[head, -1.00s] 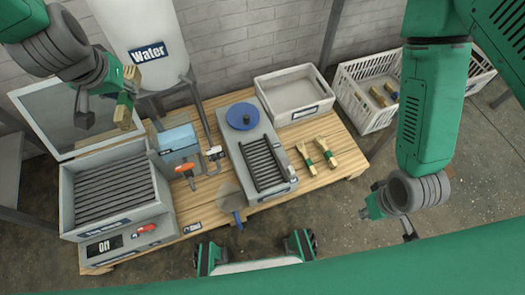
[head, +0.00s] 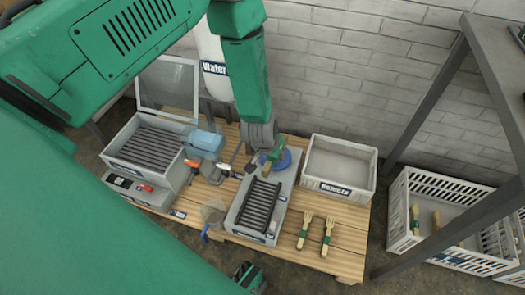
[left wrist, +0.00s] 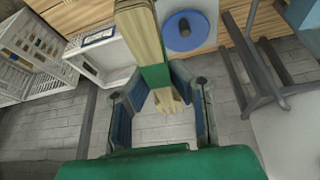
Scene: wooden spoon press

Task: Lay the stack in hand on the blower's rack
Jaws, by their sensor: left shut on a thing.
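My left gripper (head: 270,158) is shut on a stack of pale wooden pieces with a green band. In the left wrist view the stack (left wrist: 146,38) stands out lengthwise between the fingers (left wrist: 157,85). In the head view the stack is small and mostly hidden by the gripper. The blower (head: 243,222) is a grey box on the wooden table with a blue disc (head: 291,160) at its far end. The blower's rack (head: 260,205), a dark slatted grid, looks empty. My gripper is above the blower's far end, just beyond the rack.
Two banded wooden stacks (head: 305,231) (head: 328,236) lie right of the blower. A grey bin (head: 339,170) is behind them. A slatted machine (head: 150,145) with an open lid and a blue device (head: 205,142) are left. A white crate (head: 440,225) is at right, near a dark frame leg.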

